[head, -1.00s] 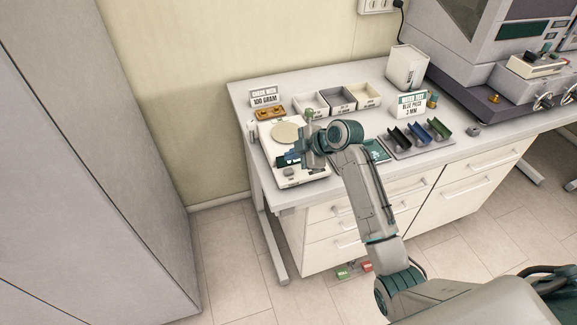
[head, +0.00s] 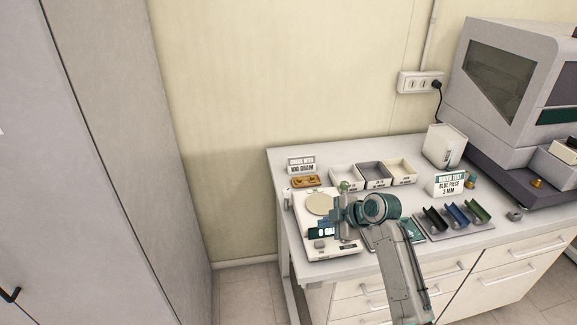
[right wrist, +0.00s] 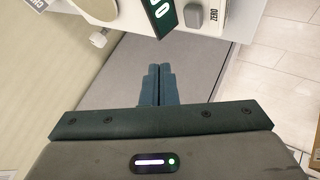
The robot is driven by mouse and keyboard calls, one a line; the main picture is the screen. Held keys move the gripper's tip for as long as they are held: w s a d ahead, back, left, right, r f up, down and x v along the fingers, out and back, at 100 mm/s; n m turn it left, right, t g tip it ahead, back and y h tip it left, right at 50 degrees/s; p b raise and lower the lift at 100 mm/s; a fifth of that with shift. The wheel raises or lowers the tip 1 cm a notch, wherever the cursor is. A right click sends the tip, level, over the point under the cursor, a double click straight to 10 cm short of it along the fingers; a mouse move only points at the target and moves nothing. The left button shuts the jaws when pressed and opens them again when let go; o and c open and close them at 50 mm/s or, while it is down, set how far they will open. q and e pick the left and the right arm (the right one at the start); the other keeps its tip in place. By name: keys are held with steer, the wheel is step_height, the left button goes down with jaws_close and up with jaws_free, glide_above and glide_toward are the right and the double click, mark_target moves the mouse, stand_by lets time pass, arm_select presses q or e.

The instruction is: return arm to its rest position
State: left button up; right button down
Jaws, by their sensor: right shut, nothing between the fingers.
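My right gripper (head: 341,213) is over the right side of the white balance near the left end of the bench. In the right wrist view its two dark fingers (right wrist: 160,85) are together with nothing between them. The balance (head: 318,244) has a round pale pan (head: 319,203) and a dark display (head: 324,232), partly hidden by the gripper. The balance's edge also shows at the top of the right wrist view (right wrist: 142,20), beyond the fingertips. My left gripper is out of view.
Behind the balance are a brass weight block (head: 306,181), a "100 gram" sign (head: 301,165) and open bins (head: 374,174). Blue, green and black holders (head: 456,214) stand to the right. A large machine (head: 510,85) fills the back right. A tall grey cabinet (head: 95,150) stands at left.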

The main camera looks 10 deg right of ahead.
steer(key=s+d+f+m+h, duration=0.1)
steer(key=s+f+m+h, duration=0.1)
steer(key=s+f+m, duration=0.5)
steer(key=s+d+f+m+g+h, duration=0.1)
steer(key=s+d+m+h, duration=0.15)
steer(key=s, duration=0.85)
steer(key=s+d+m+g+h, duration=0.15)
steer(key=s+m, duration=0.25)
steer(key=s, duration=0.6)
steer(key=s+d+f+m+g+h, duration=0.15)
steer(key=s+m, duration=0.25)
steer(key=s, duration=0.7)
steer(key=s+f+b+x, duration=0.15)
steer(key=s+x, duration=0.25)
steer(key=x, duration=1.2)
steer(key=s+b+x, duration=0.3)
steer(key=x, duration=1.4)
steer(key=s+f+b, duration=0.2)
steer(key=s+f, duration=0.7)
steer(key=f, duration=0.3)
steer(key=s+d+f+g+b, duration=0.1)
steer(key=s+f+b, duration=0.1)
steer(key=s+f, duration=0.8)
step_height(320, 180, down, 2)
steer(key=shift+d+f+b, duration=0.2)
steer(key=shift+b, duration=0.2)
